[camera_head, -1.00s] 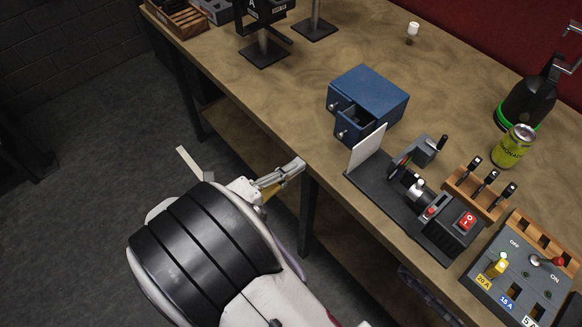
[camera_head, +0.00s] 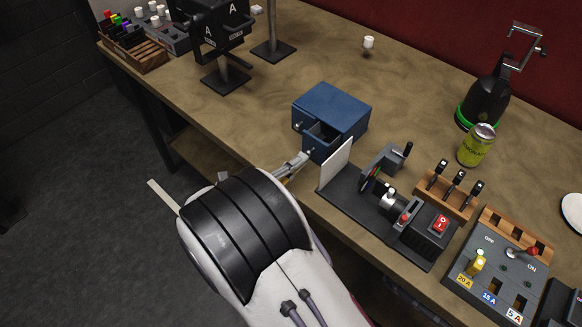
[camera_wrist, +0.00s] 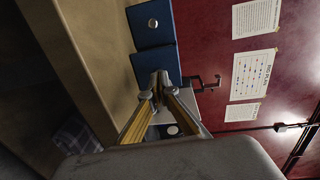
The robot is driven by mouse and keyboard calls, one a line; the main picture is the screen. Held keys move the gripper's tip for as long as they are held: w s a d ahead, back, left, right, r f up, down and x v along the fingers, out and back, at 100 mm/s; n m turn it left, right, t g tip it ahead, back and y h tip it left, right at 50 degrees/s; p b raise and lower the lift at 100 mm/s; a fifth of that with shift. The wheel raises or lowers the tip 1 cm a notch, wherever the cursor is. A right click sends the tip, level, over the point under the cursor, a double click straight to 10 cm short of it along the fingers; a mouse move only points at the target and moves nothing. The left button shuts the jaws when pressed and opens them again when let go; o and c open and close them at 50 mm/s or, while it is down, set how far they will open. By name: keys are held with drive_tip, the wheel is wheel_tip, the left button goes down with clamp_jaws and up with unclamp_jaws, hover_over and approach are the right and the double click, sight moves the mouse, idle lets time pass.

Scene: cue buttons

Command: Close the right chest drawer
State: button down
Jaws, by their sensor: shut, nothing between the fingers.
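The small blue chest (camera_head: 335,105) stands near the table's front edge in the head view. Its left drawer, with a pale knob (camera_head: 298,125), looks closed. Its right drawer (camera_head: 322,143) is pulled out, with a dark open top showing. My gripper (camera_head: 305,157) is shut and empty, with its tips right at the front of the right drawer; I cannot tell whether they touch. In the wrist view, my gripper (camera_wrist: 158,82) is in front of a blue drawer front (camera_wrist: 152,62) and hides its knob. The left drawer's knob (camera_wrist: 152,22) shows above it.
A white upright panel (camera_head: 336,166) on a dark base with levers (camera_head: 390,200) stands close to the right of the open drawer. A yellow-green can (camera_head: 476,147) and switch boxes (camera_head: 500,265) are farther right.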

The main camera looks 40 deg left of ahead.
sight(309, 153)
drive_tip(key=shift+w, duration=0.25)
drive_tip(key=shift+w, duration=2.8)
drive_tip(key=s+r, duration=0.1)
drive_tip(key=s, duration=1.3)
drive_tip(key=shift+d+r, duration=0.15)
drive_tip(key=shift+d, duration=0.15)
drive_tip(key=shift+s, duration=0.1)
